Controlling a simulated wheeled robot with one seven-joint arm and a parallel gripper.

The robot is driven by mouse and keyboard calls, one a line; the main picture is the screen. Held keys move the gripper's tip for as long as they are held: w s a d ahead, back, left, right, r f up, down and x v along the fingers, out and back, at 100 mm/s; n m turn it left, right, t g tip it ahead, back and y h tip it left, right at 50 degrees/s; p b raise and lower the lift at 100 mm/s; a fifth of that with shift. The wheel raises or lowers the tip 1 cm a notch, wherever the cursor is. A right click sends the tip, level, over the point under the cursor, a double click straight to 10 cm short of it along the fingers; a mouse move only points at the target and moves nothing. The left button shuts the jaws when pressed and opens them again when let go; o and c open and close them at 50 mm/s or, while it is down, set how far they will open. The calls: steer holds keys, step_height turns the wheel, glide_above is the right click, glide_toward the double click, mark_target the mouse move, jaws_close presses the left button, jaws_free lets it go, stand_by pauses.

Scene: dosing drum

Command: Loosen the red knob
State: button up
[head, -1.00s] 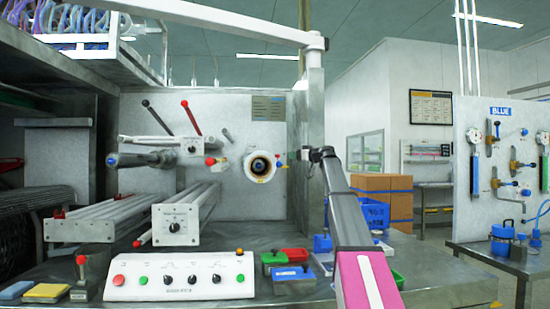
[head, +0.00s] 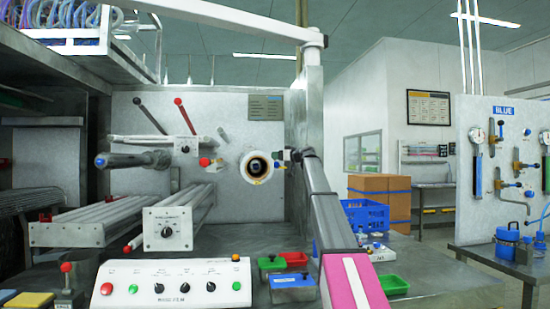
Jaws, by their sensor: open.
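Several red knobs show in the head view. Another red knob (head: 204,162) is on the fitting left of the port. A red ball tops a tilted lever (head: 185,117), and a red knob (head: 66,267) tops a short post at the lower left. My gripper is open, small and seen from behind, beside the port's right side. I cannot tell whether it touches the small knob.
A white control box (head: 172,283) with buttons and dials stands in front. Green, red and blue bins (head: 293,280) lie to its right. A white beam (head: 220,18) crosses overhead to a grey post (head: 312,110). A side panel with valves (head: 500,180) is at the right.

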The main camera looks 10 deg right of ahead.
steer(key=shift+x, duration=1.3)
steer(key=c, duration=0.9)
steer(key=shift+n+g+y, duration=0.3)
steer(key=shift+g, duration=0.1)
steer(key=n+g+y, duration=0.1)
steer(key=g, duration=0.1)
steer(key=n+g+y, duration=0.1)
steer(key=n+g, duration=0.1)
steer(key=shift+w+d+y, duration=0.1)
steer(key=shift+w+y, duration=0.05)
steer(key=shift+y, duration=0.25)
steer(key=shift+n+g+y, duration=0.9)
steer(key=shift+n+g, duration=1)
steer(key=shift+g, duration=0.8)
steer(key=o, duration=0.9)
